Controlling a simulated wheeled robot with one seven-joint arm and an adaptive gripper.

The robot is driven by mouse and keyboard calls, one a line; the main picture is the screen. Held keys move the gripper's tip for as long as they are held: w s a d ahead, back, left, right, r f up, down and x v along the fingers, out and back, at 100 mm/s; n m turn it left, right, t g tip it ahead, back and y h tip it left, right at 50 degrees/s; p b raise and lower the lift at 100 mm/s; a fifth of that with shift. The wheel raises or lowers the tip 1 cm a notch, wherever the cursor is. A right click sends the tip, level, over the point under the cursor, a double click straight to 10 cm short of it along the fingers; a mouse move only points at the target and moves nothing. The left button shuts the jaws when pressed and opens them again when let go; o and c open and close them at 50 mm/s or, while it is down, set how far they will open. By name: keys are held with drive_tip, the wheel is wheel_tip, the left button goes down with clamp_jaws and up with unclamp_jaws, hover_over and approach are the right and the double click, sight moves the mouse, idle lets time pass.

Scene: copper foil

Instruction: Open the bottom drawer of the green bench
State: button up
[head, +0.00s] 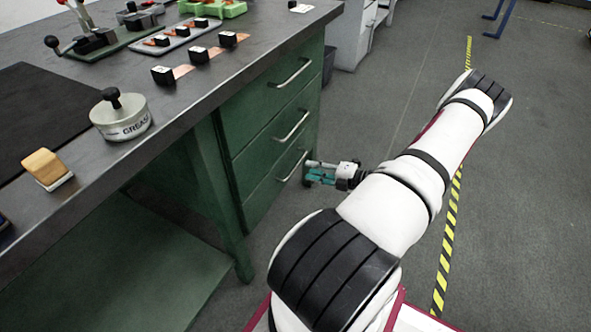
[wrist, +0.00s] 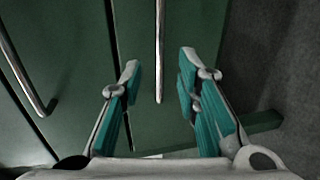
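The green bench (head: 235,130) has a stack of three drawers at its right end, each with a metal bar handle. The bottom drawer (head: 265,192) looks shut. Its handle (head: 292,167) is right beside my gripper (head: 312,173) in the head view. In the wrist view my gripper (wrist: 159,66) is open, with one teal-padded finger on each side of the bottom handle (wrist: 159,45). Gaps show between the bar and both fingers. The middle drawer's handle (wrist: 24,72) is at the left of the wrist view. How deep the bar sits between the fingers is hard to tell.
The bench top (head: 165,115) carries a grease tin (head: 120,120), a wooden-handled block (head: 47,168) and several small black blocks. A bench leg (head: 240,262) stands left of the drawers. The grey floor to the right is open, crossed by yellow-black tape (head: 447,235).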

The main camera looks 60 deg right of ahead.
sight(296, 165)
drive_tip(key=b+x, duration=0.1)
drive_tip(key=x, duration=0.6)
drive_tip(key=shift+b, duration=0.4)
clamp_jaws()
